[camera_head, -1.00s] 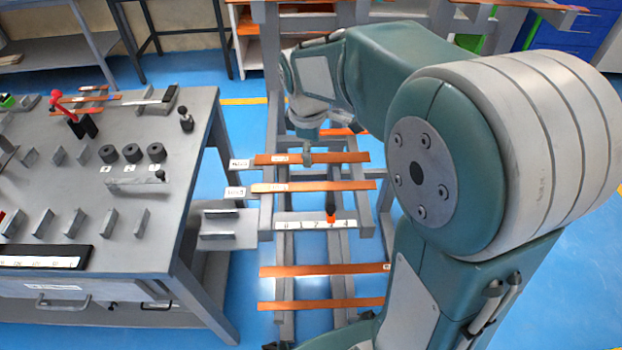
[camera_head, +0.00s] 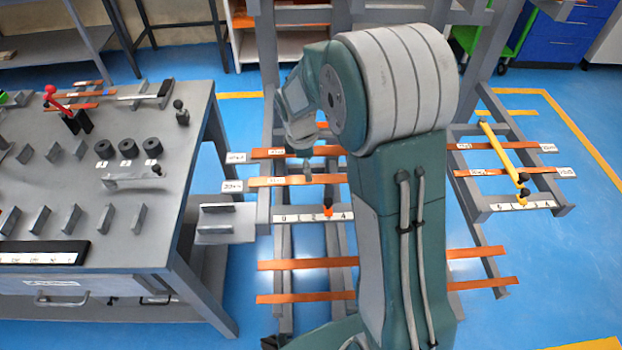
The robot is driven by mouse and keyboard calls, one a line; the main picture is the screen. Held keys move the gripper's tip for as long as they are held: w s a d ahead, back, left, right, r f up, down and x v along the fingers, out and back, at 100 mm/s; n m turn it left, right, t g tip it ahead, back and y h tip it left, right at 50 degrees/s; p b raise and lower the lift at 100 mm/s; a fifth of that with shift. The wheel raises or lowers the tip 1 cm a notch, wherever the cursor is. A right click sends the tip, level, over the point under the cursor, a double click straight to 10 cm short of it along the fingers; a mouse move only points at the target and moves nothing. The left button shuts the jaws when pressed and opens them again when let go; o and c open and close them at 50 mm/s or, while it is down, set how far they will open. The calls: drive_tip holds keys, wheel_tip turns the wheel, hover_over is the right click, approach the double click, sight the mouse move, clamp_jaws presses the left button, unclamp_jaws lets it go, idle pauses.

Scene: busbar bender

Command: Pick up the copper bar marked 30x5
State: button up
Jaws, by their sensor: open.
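Copper bars lie across a grey rack in the middle of the view. The second bar from the back (camera_head: 272,182) has a white tag (camera_head: 232,186) at its left end, which seems to read 30x5 but is too small to be sure. The bar behind it (camera_head: 266,153) has its own tag (camera_head: 236,157). My arm hides the bar's right part.
A nearer copper bar (camera_head: 300,264) and another (camera_head: 300,298) lie on lower rack levels. A numbered scale (camera_head: 290,217) crosses the rack. A grey workbench (camera_head: 110,215) stands at left. A second rack with a yellow handle (camera_head: 500,152) is at right.

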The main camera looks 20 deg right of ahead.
drive_tip(key=f, duration=0.3)
drive_tip(key=shift+s+d+f, duration=0.1)
drive_tip(key=shift+d+f, duration=0.15)
drive_tip(key=shift+f, duration=0.05)
drive_tip(key=shift+c, duration=0.3)
clamp_jaws()
drive_tip(key=shift+r, duration=0.15)
